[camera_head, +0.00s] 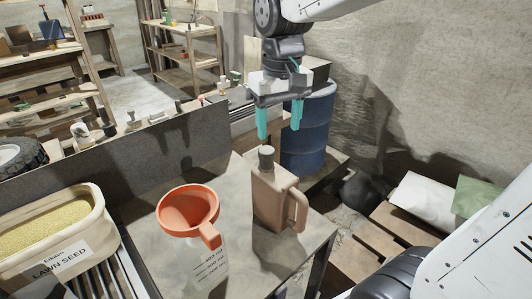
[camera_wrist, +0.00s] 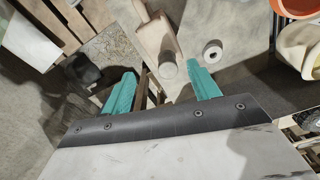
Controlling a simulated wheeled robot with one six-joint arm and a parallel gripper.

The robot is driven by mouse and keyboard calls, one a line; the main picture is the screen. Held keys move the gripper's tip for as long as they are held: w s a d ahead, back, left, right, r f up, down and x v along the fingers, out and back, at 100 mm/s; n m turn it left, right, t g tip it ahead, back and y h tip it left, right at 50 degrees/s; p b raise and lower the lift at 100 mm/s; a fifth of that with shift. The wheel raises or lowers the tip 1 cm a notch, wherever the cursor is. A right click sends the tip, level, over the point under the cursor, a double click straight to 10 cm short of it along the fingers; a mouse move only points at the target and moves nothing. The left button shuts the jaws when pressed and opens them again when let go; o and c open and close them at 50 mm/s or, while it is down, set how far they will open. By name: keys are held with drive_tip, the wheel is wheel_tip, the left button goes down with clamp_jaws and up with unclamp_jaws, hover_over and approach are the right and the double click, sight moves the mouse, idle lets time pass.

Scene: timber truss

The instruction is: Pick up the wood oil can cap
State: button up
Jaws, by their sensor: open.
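The wood oil can (camera_head: 278,200) is a beige jug with a side handle, upright on the grey bench. Its grey-brown cylindrical cap (camera_head: 266,158) sits on the neck at the top. My gripper (camera_head: 279,124) is open and empty, with two teal fingers pointing down, above the cap and apart from it. In the wrist view the can (camera_wrist: 157,35) is seen from above, and its cap (camera_wrist: 168,69) shows between the two fingertips of my gripper (camera_wrist: 160,71).
An orange funnel (camera_head: 187,207) stands left of the can. A lawn seed tub (camera_head: 60,250) is farther left. A blue barrel (camera_head: 312,130) stands behind. A small pale ring (camera_wrist: 212,51) lies beside the can in the wrist view. A dark upright panel (camera_head: 130,152) backs the bench.

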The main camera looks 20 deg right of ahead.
sight(266, 149)
drive_tip(key=w, duration=0.2)
drive_tip(key=w+f, duration=0.1)
drive_tip(key=shift+w+a, duration=0.25)
drive_tip(key=shift+a, duration=0.15)
drive_tip(key=shift+w+f, duration=0.2)
drive_tip(key=shift+w, duration=0.1)
wheel_tip(266, 149, down, 7)
drive_tip(key=shift+w+f, duration=0.15)
drive_tip(key=shift+f, duration=0.05)
drive_tip(key=c, duration=1.1)
